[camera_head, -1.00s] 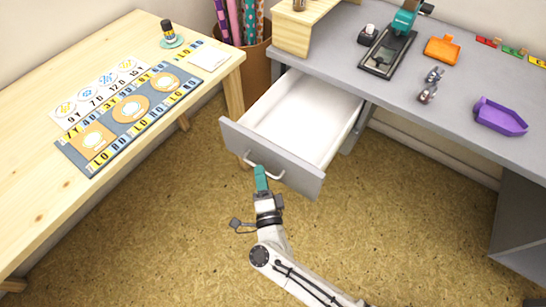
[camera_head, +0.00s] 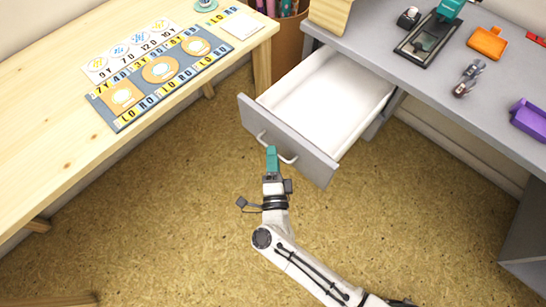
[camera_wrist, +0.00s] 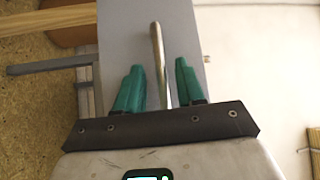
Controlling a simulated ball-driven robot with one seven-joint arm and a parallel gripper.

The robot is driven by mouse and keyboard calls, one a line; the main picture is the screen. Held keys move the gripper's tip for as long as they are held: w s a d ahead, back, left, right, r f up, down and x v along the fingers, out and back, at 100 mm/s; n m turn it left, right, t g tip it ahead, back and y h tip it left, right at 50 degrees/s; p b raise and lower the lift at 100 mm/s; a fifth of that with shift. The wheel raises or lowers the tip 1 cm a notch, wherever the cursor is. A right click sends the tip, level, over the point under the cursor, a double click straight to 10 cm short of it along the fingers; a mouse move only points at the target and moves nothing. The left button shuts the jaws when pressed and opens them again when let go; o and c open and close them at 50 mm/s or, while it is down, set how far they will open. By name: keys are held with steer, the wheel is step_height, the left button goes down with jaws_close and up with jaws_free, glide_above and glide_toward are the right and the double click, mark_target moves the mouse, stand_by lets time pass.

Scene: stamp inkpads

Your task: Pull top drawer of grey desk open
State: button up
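The top drawer (camera_head: 335,100) of the grey desk (camera_head: 420,75) stands pulled out, with its white, empty inside showing in the head view. Its grey front (camera_head: 290,140) carries a curved metal handle (camera_head: 288,159). My gripper (camera_head: 271,150), with teal fingers, is at the handle. In the wrist view the handle bar (camera_wrist: 157,50) runs between the two fingers of my gripper (camera_wrist: 158,85). The fingers are apart, with a gap on each side of the bar. Any contact on the bar's hidden side cannot be seen.
A wooden table (camera_head: 60,75) with a letter board (camera_head: 160,75) stands at the left. A bin with rolls (camera_head: 288,30) stands behind the drawer. The desk bears a stamp (camera_head: 425,40), an orange tray (camera_head: 487,42) and a purple tray (camera_head: 528,120).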

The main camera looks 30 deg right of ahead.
steer(key=v, duration=1)
steer(key=shift+s+a+b, duration=0.15)
steer(key=shift+s+b, duration=0.15)
steer(key=shift+s, duration=0.05)
stand_by(0.3)
steer(key=w+a+r+n+g+y+p, duration=0.2)
steer(key=w+a+r+n+y+p, duration=0.15)
steer(key=n+y, duration=0.45)
steer(key=w+a+r+n+g+y+p, duration=0.2)
steer(key=r+n+y, duration=0.3)
steer(key=n+y, duration=0.3)
steer(key=s+d+r+n+g+h+p, duration=0.1)
steer(key=s+d+g+h, duration=0.3)
steer(key=s+d, duration=0.5)
steer(key=s+d+r+n+g+h+p, duration=0.2)
steer(key=s+d+n+g+h+p, duration=0.1)
steer(key=s+d+g, duration=0.5)
steer(key=s+d+n+h, duration=0.1)
steer(key=s+d, duration=0.1)
steer(key=d, duration=0.1)
steer(key=shift+d+r+g, duration=0.2)
steer(key=shift+d+g, duration=0.1)
